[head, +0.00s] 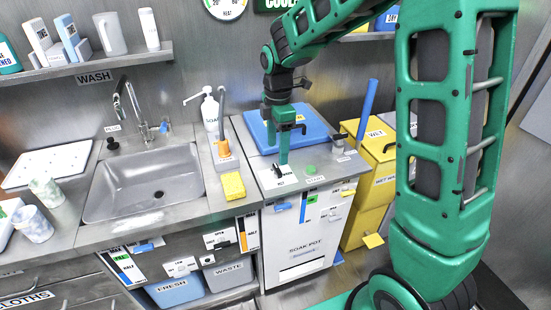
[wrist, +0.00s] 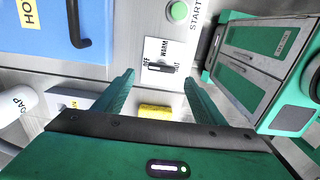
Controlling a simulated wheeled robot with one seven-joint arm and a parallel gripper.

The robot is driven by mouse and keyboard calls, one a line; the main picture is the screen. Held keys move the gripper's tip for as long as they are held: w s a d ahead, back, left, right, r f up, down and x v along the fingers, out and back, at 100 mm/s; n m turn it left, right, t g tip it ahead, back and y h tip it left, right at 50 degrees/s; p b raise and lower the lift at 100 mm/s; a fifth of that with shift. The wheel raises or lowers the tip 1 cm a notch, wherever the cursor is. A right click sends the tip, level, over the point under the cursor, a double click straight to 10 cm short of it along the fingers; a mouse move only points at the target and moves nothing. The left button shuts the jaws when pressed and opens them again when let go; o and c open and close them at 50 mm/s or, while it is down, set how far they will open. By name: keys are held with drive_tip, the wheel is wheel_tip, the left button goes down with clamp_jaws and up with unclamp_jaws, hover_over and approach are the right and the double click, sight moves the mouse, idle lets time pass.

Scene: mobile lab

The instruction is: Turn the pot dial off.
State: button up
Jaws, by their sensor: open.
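The pot dial (wrist: 158,67) is a small black knob on a white plate marked OFF, WARM and HOT in the wrist view. Its knob lies roughly sideways across the plate; I cannot tell surely which mark it points to. In the head view the dial (head: 277,171) sits at the front left of the soak pot's top (head: 330,172). My gripper (head: 284,160) points down just above and beside the dial. In the wrist view my gripper (wrist: 160,80) is open, its two green fingers apart on either side of the dial, with nothing between them.
A green START button (head: 310,169) is right of the dial. The pot's blue lid (head: 262,130) with a dark handle lies behind. A yellow sponge (head: 233,186), soap bottle (head: 210,110) and sink (head: 145,185) are left. A yellow bin (head: 368,165) stands right.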

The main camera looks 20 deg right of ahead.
wheel_tip(320, 180, up, 4)
drive_tip(key=shift+r, duration=0.1)
idle(0.5)
drive_tip(key=s+d+r+m, duration=0.3)
drive_tip(key=s+d+m, duration=0.95)
drive_tip(key=s, duration=0.25)
drive_tip(key=s+d+f+m, duration=0.1)
drive_tip(key=s+d+m, duration=0.1)
drive_tip(key=s+m, duration=0.4)
drive_tip(key=s+d+f+m, duration=0.1)
drive_tip(key=s+d+m, duration=0.1)
drive_tip(key=s+m, duration=0.4)
drive_tip(key=s, duration=0.5)
drive_tip(key=shift+d, duration=0.35)
drive_tip(key=shift+f, duration=0.1)
